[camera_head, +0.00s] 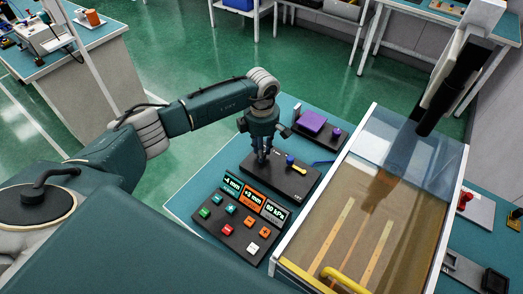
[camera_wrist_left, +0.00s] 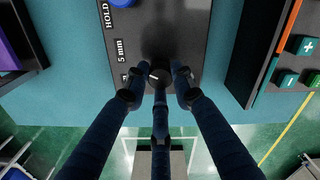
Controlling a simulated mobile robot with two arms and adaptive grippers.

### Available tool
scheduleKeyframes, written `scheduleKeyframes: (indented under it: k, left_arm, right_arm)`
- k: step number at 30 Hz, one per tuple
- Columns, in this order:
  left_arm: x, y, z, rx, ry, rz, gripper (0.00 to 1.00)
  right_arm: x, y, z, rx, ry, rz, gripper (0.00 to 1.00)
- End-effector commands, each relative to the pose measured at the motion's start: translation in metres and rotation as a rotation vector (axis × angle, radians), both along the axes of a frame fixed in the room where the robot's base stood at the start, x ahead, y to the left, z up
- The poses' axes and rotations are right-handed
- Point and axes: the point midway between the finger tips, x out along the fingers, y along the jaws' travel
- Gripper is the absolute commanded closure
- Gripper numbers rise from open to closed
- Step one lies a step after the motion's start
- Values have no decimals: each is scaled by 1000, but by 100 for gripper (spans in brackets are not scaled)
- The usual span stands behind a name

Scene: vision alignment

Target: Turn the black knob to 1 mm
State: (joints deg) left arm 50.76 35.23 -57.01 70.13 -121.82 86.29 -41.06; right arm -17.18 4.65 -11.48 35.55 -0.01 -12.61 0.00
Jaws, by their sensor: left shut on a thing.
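The black knob (camera_wrist_left: 160,76) is a small round cap with a white pointer line, on a black panel (camera_wrist_left: 178,30) in the left wrist view. Labels "HOLD" and "5 mm" show on the panel, and a further label is cut off by the gripper. My left gripper (camera_wrist_left: 159,88) has its dark fingers closed around the knob. In the head view, my left gripper (camera_head: 262,160) points down onto the left part of the same black panel (camera_head: 284,190), and its fingers hide the knob. My right gripper is not seen.
A control box (camera_head: 238,232) with coloured buttons and displays reading -4 mm, +2 mm and 80 kPa sits in front. A clear-covered case (camera_head: 330,225) is on the right. A purple block (camera_head: 312,122) lies behind.

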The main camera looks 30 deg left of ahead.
Motion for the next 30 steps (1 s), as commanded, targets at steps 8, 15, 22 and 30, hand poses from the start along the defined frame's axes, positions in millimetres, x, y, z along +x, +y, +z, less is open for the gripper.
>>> scheduleKeyframes:
  k: [8,15,22,30]
  left_arm:
    - [2,-1,-1,-3,-5,200,100]
    - [3,-2,0,-5,-5,428,100]
    - [3,-1,0,-7,-6,639,100]
    - [4,-1,2,-7,-7,839,100]
  right_arm:
    - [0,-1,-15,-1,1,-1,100]
    - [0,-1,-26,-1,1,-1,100]
    - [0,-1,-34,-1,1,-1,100]
    - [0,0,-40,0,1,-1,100]
